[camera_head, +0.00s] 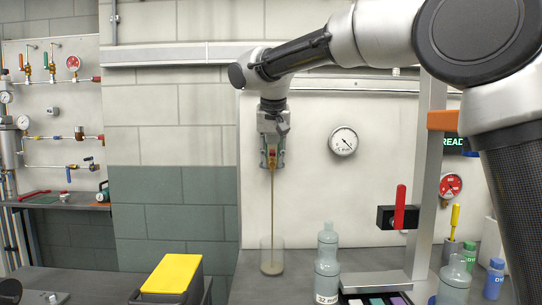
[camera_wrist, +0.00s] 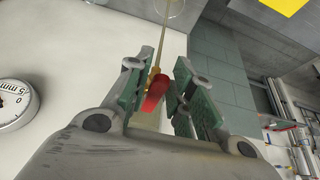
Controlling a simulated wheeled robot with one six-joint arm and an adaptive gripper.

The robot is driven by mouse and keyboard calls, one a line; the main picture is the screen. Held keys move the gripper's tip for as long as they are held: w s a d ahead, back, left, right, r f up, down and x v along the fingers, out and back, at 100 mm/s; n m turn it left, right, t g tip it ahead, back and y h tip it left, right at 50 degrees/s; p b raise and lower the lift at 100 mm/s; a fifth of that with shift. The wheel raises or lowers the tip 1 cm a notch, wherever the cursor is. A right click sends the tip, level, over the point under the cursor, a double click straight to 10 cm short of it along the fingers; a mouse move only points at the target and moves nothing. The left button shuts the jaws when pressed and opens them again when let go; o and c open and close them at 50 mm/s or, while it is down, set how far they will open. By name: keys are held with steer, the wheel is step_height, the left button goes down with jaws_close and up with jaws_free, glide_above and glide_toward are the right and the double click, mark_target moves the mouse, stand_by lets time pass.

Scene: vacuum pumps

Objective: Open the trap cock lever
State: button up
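A red lever (camera_wrist: 156,92) with a brass-coloured fitting (camera_wrist: 154,74) shows between my fingers in the wrist view. In the head view the red piece (camera_head: 271,151) sits at my gripper (camera_head: 272,163), on top of a thin brass-coloured rod (camera_head: 269,210). The rod runs down into a clear glass cylinder (camera_head: 272,256) on the bench. My gripper (camera_wrist: 158,65) is open in the wrist view, one green-padded finger on each side of the lever. A gap shows on the right; I cannot tell if the left finger touches. The cock's body is partly hidden.
A red lever on a black block (camera_head: 399,212) is mounted on a metal frame (camera_head: 425,190) at the right. Grey bottles (camera_head: 327,265) stand beside the cylinder. A yellow-lidded bin (camera_head: 172,274) is at front left. A gauge (camera_head: 343,141) hangs on the back panel.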

steer(key=shift+o, duration=0.8)
steer(key=shift+d, duration=0.1)
steer(key=shift+r, duration=0.1)
steer(key=shift+v, duration=0.9)
steer(key=shift+r, duration=0.1)
steer(key=v, duration=0.5)
steer(key=shift+s+r, duration=0.25)
steer(key=shift+r, duration=0.1)
